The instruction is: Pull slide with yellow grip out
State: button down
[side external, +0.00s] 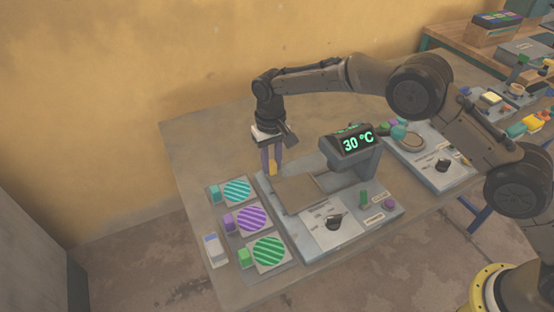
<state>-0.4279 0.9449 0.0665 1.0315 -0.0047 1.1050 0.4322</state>
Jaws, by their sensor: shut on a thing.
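The press (378,222) stands on the table, with a display (357,142) that reads 30 °C on its raised head. A flat brown-grey slide plate (298,193) lies at the left of the press, under and beside the head. The yellow grip (273,169) is at the slide's far left corner. My gripper (271,166) points down there, its fingers shut on the yellow grip. The fingers hide part of the grip. How far the slide sits from under the head is hard to tell.
Several striped discs, teal (237,191), purple (251,219) and green (269,251), lie on square pads left of the press. A knob (334,221) and a green lever (363,199) are at the front. A second device (430,160) stands at the right. The table's back left is clear.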

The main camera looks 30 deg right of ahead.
jog(key=shift+a+r, duration=0.1)
jog(key=shift+a, duration=0.3)
jog(key=c, duration=0.9)
grip_release()
jog(key=shift+o, duration=1.1)
jog(key=shift+d, duration=0.1)
notch_tip(320, 180, up, 14)
